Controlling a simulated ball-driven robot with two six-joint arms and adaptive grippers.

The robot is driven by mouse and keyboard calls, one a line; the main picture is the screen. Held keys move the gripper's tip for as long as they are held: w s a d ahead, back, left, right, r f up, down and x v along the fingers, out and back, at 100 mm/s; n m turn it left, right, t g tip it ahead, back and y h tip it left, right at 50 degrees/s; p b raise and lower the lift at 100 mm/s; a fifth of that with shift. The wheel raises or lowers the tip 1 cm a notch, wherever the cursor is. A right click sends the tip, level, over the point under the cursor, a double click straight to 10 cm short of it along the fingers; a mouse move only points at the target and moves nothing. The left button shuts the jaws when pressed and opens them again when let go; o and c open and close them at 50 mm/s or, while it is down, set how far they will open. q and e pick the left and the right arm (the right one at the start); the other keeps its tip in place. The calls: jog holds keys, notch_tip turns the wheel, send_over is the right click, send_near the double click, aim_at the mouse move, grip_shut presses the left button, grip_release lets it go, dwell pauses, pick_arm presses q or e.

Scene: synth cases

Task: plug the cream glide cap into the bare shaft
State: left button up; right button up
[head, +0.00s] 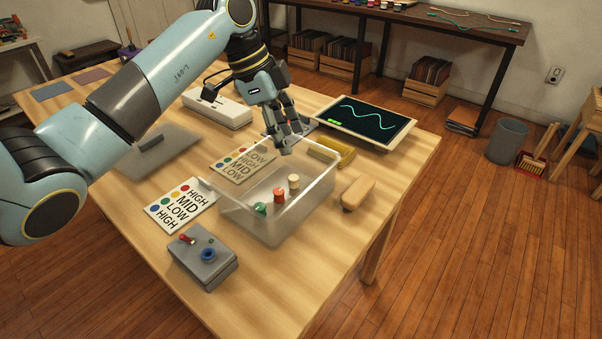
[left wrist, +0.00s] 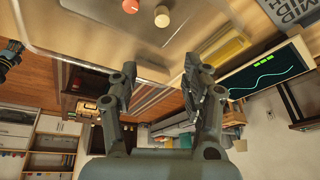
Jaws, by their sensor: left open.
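The cream glide cap (head: 293,181) stands in a clear bin (head: 273,236), beside a red cap (head: 278,195) and a green cap (head: 260,208). In the left wrist view the cream cap (left wrist: 161,16) and the red cap (left wrist: 130,6) show at the top edge. My left gripper (head: 289,140) is open and empty, above the bin's far side and apart from the cream cap. A grey control box (head: 205,265) with a red lever, a blue knob and a small greenish spot stands in front. I cannot make out the bare shaft clearly. My right gripper is not in view.
Colour-dot cards (head: 180,207) lie left of the bin. A tan block (head: 357,191) lies to its right, and a yellow piece (head: 335,153) behind it. A screen with a wave (head: 366,121) and a white device (head: 218,109) stand farther back.

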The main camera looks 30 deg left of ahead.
aim_at(293, 177)
pick_arm(q)
jog(key=shift+n+g+y, duration=0.3)
jog(key=shift+g+y, duration=0.1)
jog(key=shift+y, duration=0.1)
jog(key=f, duration=0.5)
jog(key=shift+a+f+b, duration=0.1)
jog(key=shift+a+b, duration=0.2)
jog(key=shift+b, duration=0.1)
jog(key=x, duration=0.2)
jog(key=b+x, duration=0.1)
jog(key=x, duration=0.2)
jog(key=shift+w+f, duration=0.25)
jog(key=shift+f, duration=0.05)
jog(key=shift+c, duration=0.4)
jog(key=c, duration=0.7)
